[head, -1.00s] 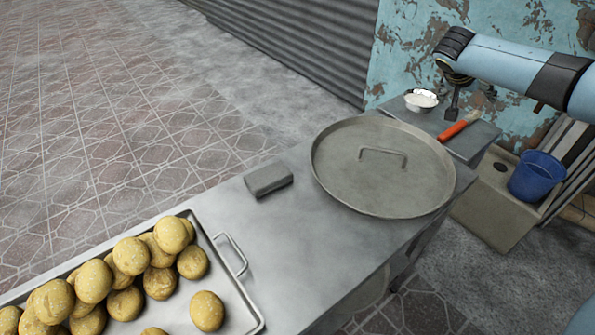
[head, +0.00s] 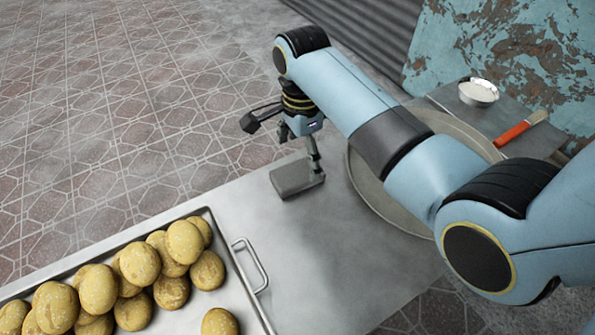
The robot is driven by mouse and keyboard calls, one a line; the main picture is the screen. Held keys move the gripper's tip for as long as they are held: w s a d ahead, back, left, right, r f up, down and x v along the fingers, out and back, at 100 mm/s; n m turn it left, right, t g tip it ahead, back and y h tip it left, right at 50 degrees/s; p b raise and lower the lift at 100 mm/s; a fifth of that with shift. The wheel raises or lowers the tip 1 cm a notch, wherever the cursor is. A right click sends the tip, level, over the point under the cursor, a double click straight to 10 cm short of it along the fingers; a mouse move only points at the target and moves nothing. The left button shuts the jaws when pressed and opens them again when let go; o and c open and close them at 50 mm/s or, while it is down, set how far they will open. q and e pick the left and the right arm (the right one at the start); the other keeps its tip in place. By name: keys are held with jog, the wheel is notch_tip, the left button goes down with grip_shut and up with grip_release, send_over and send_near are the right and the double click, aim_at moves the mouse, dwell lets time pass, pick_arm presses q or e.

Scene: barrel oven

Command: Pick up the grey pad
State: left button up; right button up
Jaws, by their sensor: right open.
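The grey pad (head: 292,182) is a small flat block lying on the metal table, right of the tray of rolls. My right gripper (head: 283,143) is open and above the pad, its fingers spread wide. One finger points out to the left, over the floor in the picture. The other reaches down by the pad's right end and hides a little of it. I cannot tell whether that finger touches the pad. My left gripper is not in view.
A metal tray (head: 247,300) of several rolls with a wire handle stands at the left. A large round lid (head: 447,125) lies at the right, partly hidden by my right arm. A white bowl (head: 478,93) and a red-handled tool (head: 521,127) lie behind it.

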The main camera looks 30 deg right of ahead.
aim_at(299, 171)
jog(key=shift+f, duration=0.65)
jog(key=shift+w+f, duration=0.1)
jog(key=shift+f, duration=0.15)
notch_tip(299, 171, down, 5)
jog(key=shift+w+a+f, duration=0.1)
jog(key=shift+w, duration=0.05)
jog(key=shift+c, duration=1.6)
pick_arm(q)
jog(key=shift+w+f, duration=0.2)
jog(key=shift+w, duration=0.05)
pick_arm(e)
jog(key=c, duration=0.9)
